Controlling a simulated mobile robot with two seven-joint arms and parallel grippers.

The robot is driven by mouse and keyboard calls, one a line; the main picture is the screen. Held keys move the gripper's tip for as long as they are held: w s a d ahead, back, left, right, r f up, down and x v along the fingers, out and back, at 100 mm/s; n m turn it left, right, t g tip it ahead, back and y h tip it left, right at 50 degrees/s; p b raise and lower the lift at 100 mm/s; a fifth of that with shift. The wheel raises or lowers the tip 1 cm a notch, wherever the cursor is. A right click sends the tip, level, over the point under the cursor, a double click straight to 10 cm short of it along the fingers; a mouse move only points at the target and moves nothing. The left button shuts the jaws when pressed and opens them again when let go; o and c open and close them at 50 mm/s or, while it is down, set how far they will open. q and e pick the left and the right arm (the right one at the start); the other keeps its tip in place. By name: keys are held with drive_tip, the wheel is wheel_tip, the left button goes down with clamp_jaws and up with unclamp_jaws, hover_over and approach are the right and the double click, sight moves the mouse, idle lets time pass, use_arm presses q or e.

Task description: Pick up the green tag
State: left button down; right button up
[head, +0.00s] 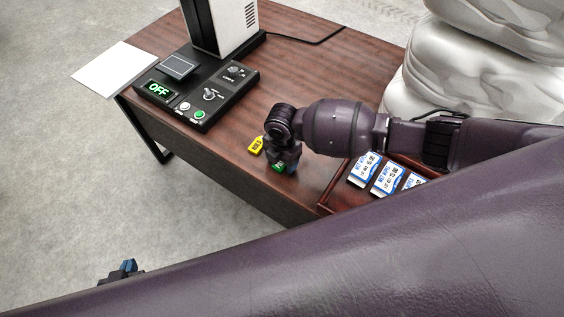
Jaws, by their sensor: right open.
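The green tag (279,167) lies on the brown desk near its front edge, partly hidden by my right gripper. My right gripper (285,168) points down right at the green tag, with its jaws open. I cannot tell whether the fingers touch the tag. My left gripper (126,268) shows only in part at the lower left, over the floor and away from the desk. My own arm hides the rest of it, and its jaws cannot be made out.
A yellow tag (256,145) lies just left of my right gripper. A black control box (215,97) with an OFF display (159,90) stands further left. A wooden tray (332,191) with white-blue packets is at the right. White sacks (470,70) are stacked behind.

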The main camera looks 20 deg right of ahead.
drive_tip(key=shift+f, duration=0.15)
drive_tip(key=c, duration=1)
